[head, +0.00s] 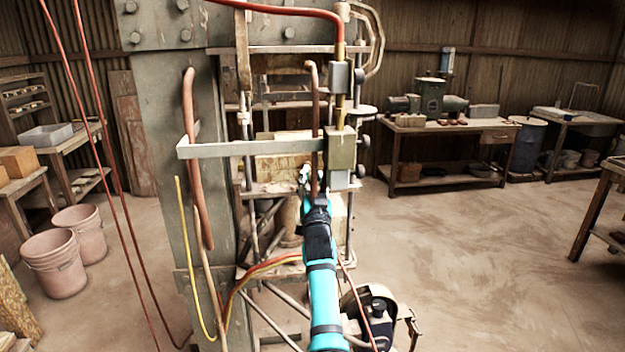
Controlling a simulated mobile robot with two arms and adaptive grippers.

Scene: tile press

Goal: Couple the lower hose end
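A reddish-brown hose (315,95) hangs down at the middle of the press, and its lower part runs behind or beside my gripper. A thicker brown hose (194,150) runs down the press's left column. I cannot tell which one has the task's lower hose end, and no coupling is clear. The arm in view, seemingly my right one, rises from the bottom centre. Its gripper (306,174) is at the lower part of the middle hose, left of a grey valve block (341,150). Its fingers are too small to show whether they hold the hose. My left gripper is not in view.
The press's steel column (160,130) and horizontal grey bar (235,150) stand close to the arm. Yellow and red lines (262,270) loop low at the left. A dark motor unit (372,310) sits at the bottom right. Open floor (480,260) lies to the right.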

